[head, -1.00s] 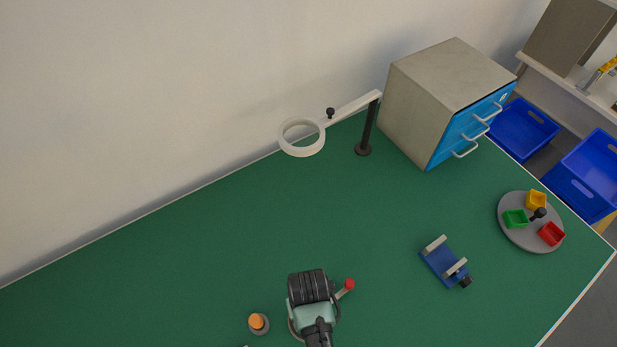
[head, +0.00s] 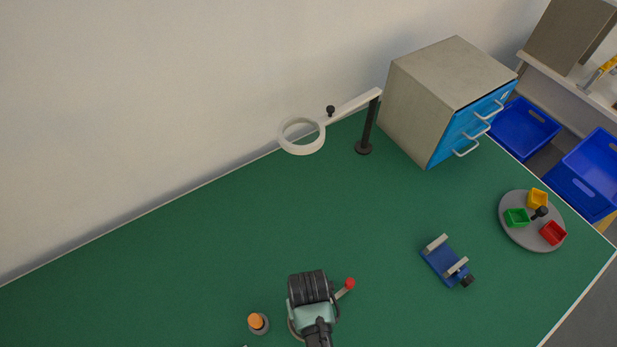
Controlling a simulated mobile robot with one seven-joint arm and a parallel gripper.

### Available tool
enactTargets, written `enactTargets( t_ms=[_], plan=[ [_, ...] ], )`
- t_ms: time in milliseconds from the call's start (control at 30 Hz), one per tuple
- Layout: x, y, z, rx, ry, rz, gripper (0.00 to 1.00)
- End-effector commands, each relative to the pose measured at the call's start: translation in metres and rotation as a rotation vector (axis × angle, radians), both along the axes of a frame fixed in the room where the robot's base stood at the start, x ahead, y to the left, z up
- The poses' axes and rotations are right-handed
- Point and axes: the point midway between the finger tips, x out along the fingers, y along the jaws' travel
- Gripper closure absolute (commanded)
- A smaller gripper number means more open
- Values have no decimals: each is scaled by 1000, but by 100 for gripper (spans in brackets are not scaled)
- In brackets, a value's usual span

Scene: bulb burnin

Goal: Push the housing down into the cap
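A small orange piece (head: 256,320) sits on or in a grey round piece (head: 264,328) on the green table near the bottom of the head view. I cannot tell for sure which is the housing and which the cap, or how deep one is in the other. The end of my arm, with my gripper (head: 312,304), is seen from above just right of them, apart from them in the picture. Its fingers are hidden beneath it, so its opening and anything in it do not show.
A red-knobbed lever (head: 348,284) sticks out beside my arm. A blue clamp-like fixture (head: 443,264) and a grey turntable (head: 516,233) with coloured bins stand to the right. A ring magnifier (head: 301,149) and a drawer cabinet (head: 420,105) stand behind. The table's left part is clear.

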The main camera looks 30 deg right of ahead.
Motion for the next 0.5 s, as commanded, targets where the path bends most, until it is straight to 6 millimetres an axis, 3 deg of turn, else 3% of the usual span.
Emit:
enactTargets(
  t_ms=[467, 500],
  plan=[
    [0, 0, -4, 0, 0, 0, 89],
    [0, 0, -4, 0, 0, 0, 34]
  ],
)
